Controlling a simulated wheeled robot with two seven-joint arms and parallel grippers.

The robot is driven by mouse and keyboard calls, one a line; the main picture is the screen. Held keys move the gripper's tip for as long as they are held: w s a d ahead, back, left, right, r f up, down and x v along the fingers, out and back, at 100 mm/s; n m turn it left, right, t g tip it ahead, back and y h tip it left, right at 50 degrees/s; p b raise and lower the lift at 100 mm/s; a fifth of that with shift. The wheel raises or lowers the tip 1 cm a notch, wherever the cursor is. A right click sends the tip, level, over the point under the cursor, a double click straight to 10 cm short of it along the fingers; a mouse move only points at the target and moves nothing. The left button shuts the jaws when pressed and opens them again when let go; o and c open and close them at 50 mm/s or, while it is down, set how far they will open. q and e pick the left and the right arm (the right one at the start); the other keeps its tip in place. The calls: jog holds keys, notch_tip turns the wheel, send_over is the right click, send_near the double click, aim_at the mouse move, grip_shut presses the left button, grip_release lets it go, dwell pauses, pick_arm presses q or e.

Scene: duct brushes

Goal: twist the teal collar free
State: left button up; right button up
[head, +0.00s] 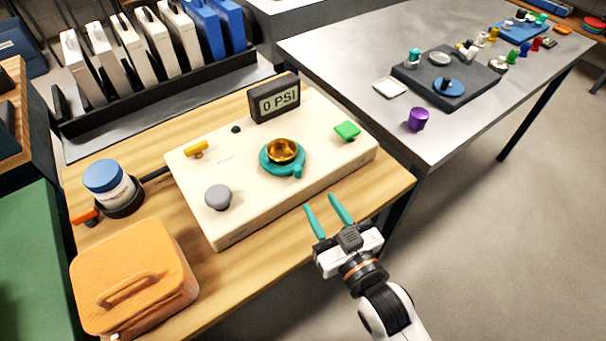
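The teal collar (269,168) sits on the top of a cream panel box (240,207), around the base of a brass cup-shaped fitting (282,150). A small teal lug sticks out from the collar toward the front. My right gripper (329,209) is to the front right of the collar, off the box's front edge and apart from it. Its two teal fingers are spread with nothing between them. My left gripper is not in view.
On the box are a grey knob (218,196), yellow handle (196,149), green knob (347,130) and display reading 0 PSI (275,99). A blue-lidded jar (107,182) and orange case (133,275) stand left. The metal table (340,50) holds small parts.

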aim_at(300, 172)
jog(key=x, duration=0.9)
grip_shut()
